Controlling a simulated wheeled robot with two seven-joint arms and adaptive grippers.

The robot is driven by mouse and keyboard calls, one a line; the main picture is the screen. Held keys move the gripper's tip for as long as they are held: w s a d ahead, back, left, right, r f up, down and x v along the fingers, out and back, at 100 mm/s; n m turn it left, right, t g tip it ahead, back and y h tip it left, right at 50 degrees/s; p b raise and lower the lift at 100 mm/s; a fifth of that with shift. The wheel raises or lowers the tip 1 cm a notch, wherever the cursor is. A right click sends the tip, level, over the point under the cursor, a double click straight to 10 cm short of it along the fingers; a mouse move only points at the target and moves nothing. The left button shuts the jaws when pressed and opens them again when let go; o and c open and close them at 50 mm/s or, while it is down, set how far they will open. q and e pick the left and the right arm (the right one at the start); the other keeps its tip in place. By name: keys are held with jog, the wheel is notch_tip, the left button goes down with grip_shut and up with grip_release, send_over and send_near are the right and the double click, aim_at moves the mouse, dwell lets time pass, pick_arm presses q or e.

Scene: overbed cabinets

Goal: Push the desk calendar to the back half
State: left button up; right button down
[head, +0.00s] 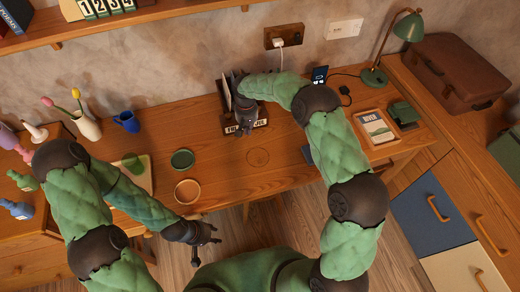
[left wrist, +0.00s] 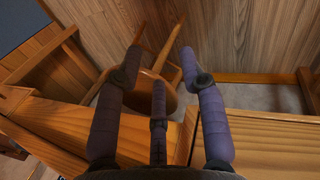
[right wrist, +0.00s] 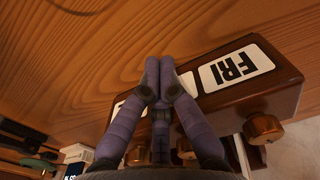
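The desk calendar (head: 262,123) is a dark wooden block with white cards near the middle of the desk. My left gripper (head: 208,236) is low, in front of the desk edge. Its fingers (left wrist: 160,60) are spread and empty.
A letter rack (head: 226,94) stands close behind the calendar. A green dish (head: 182,159) and a round tan dish (head: 188,191) lie left of it. A book on a tray (head: 376,127) and a lamp (head: 374,76) are right. The desk's middle front is clear.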

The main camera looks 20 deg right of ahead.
jog(key=shift+w, duration=0.25)
jog(key=shift+s+p, duration=0.3)
jog(key=shift+s, duration=1.25)
jog(key=shift+s+d+r+p, duration=0.1)
jog(key=shift+s+r+p, duration=0.55)
jog(key=shift+r, duration=0.2)
jog(key=shift+s+r+p, duration=1.25)
jog(key=shift+s+r, duration=0.1)
jog(key=shift+r, duration=0.25)
